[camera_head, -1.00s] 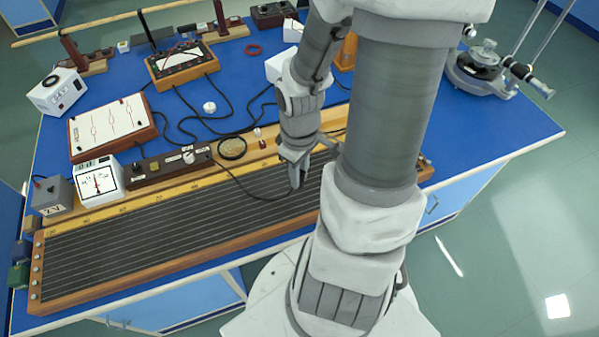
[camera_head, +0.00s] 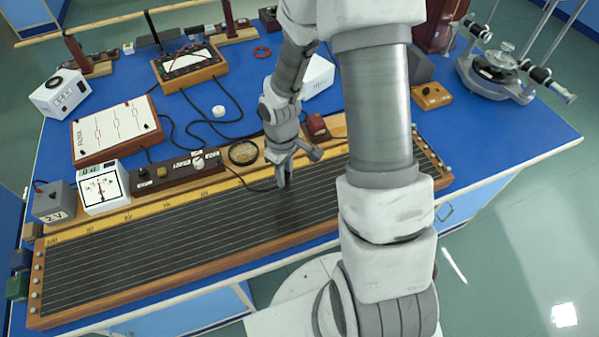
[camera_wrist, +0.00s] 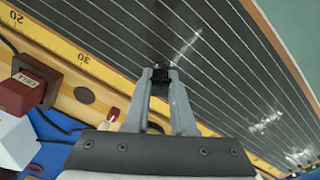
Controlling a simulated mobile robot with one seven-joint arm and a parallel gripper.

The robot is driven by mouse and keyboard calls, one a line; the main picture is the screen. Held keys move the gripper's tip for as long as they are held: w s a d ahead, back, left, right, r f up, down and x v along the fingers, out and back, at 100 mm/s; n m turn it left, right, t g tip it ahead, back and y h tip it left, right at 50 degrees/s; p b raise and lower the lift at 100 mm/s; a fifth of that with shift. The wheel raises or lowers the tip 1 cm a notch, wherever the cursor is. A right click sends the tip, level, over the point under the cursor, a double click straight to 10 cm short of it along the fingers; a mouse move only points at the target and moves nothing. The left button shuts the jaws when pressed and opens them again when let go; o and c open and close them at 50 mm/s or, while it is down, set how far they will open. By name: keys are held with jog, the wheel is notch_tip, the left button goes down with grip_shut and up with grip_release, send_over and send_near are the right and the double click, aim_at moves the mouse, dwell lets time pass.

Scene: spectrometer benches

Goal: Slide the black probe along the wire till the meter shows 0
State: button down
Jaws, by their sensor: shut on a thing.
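My gripper (camera_head: 282,184) is shut on the black probe (camera_wrist: 160,77), which shows between the fingertips in the wrist view. In the head view the fingers hide most of the probe. The probe is over the dark wire board (camera_head: 150,245), at its far wires near the yellow scale (camera_head: 150,208). I cannot tell whether its tip touches a wire. The white meter (camera_head: 103,187) stands at the board's far left, with a red needle near the middle of its dial. Its exact reading is too small to tell.
Behind the board are a dark control box (camera_head: 178,172), a white diagram panel (camera_head: 115,128) and a grey 2 V box (camera_head: 54,203). A red-brown block (camera_wrist: 38,83) labelled CELL is beside the scale. A black cable runs to the probe. The board's left part is clear.

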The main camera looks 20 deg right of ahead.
jog(key=shift+w+f, duration=0.1)
jog(key=shift+f, duration=0.25)
jog(key=shift+f+b, duration=0.45)
jog(key=shift+b, duration=0.1)
jog(key=shift+d+r, duration=0.1)
jog(key=shift+d, duration=0.35)
jog(key=shift+s+f, duration=0.25)
jog(key=shift+f, duration=0.05)
dwell(3.3)
dwell(0.5)
jog(key=c, duration=0.7)
grip_release()
jog(key=shift+w, duration=0.15)
jog(key=shift+r, duration=0.15)
